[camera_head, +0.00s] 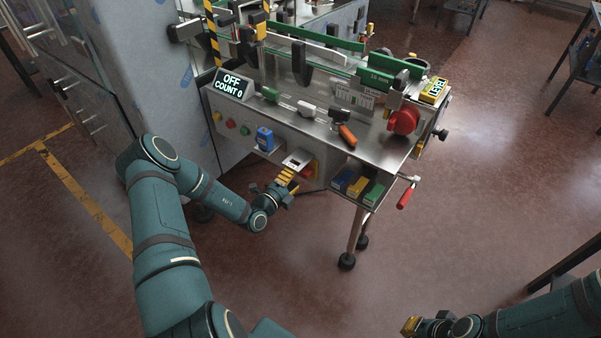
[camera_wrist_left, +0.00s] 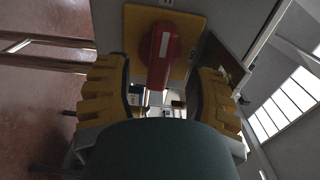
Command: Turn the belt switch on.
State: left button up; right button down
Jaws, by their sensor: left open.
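A red switch handle on a yellow plate, apparently the belt switch, is on the front panel of the steel machine. In the left wrist view the red handle (camera_wrist_left: 162,55) is in front of the yellow plate (camera_wrist_left: 190,30), lined up between my fingers. In the head view the red part (camera_head: 308,172) is partly hidden beside my left gripper (camera_head: 287,180). My left gripper is open, its yellow fingers either side of the handle's line; contact cannot be told. A display (camera_head: 231,84) reads OFF, COUNT 0. My right gripper (camera_head: 411,326) is low at the bottom right, away from the machine; its fingers are unclear.
Coloured push buttons (camera_head: 231,124) and a blue device (camera_head: 265,139) are left of the switch. A bin of coloured boxes (camera_head: 357,187) and a red-handled crank (camera_head: 406,197) are to the right. A large red knob (camera_head: 404,121) is on top. Floor in front is clear.

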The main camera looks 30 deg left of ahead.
pick_arm(q)
jog(key=shift+w+d, duration=0.15)
jog(key=shift+w, duration=1.75)
grip_shut()
